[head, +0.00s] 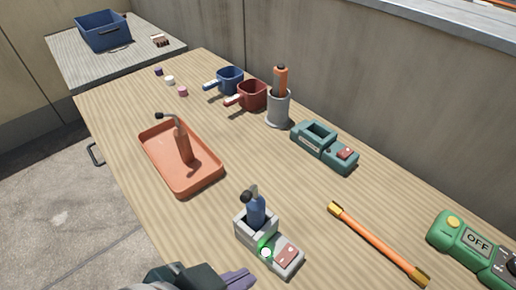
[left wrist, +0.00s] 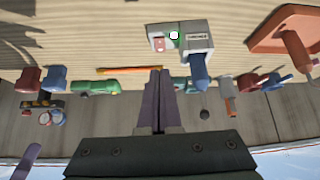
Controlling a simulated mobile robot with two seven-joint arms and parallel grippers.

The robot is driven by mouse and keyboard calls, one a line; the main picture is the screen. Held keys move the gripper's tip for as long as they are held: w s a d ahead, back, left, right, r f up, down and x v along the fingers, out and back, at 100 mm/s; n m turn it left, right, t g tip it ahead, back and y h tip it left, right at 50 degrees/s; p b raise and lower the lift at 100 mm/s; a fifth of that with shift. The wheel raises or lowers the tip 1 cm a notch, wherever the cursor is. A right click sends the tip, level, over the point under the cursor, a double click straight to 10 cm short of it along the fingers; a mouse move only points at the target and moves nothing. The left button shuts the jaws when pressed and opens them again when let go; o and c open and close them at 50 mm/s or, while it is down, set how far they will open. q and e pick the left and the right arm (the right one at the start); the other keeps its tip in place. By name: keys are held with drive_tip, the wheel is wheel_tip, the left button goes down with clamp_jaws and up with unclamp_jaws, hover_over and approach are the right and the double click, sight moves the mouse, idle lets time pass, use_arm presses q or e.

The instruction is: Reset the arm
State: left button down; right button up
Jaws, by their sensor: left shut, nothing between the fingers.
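My left gripper (head: 238,281) is at the bottom edge of the head view, partly cut off, close to the near side of the table. Its purple fingers (left wrist: 159,100) are together and empty in the left wrist view. A pale grey dock (head: 287,260) stands on the table just beyond it, with a blue tool (head: 256,211) upright in its socket and a green-ringed light glowing. The gripper is apart from both. The dock also shows in the left wrist view (left wrist: 197,36), with the blue tool (left wrist: 199,70). My right gripper cannot be made out.
An orange tray (head: 156,170) holds a red-orange tool (head: 183,145). Behind are a teal dock (head: 310,142), a grey holder (head: 278,109), a red cup (head: 253,96) and a blue cup (head: 230,79). An orange rod (head: 377,243) and a green OFF device (head: 451,237) lie right.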

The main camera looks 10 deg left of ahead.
idle(0.5)
use_arm(q)
drive_tip(key=s+a+r+n+g+y, duration=0.2)
drive_tip(key=s+a+r, duration=0.1)
drive_tip(key=a+r, duration=0.25)
drive_tip(key=s+a+r+n+g+y, duration=0.1)
drive_tip(key=s+a+r+n+y, duration=0.15)
drive_tip(key=a+r, duration=0.35)
wheel_tip(320, 180, up, 37)
drive_tip(key=a+p, duration=0.1)
drive_tip(key=p, duration=3.8)
drive_tip(key=shift+s+f+h, duration=0.2)
drive_tip(key=shift+h, duration=0.15)
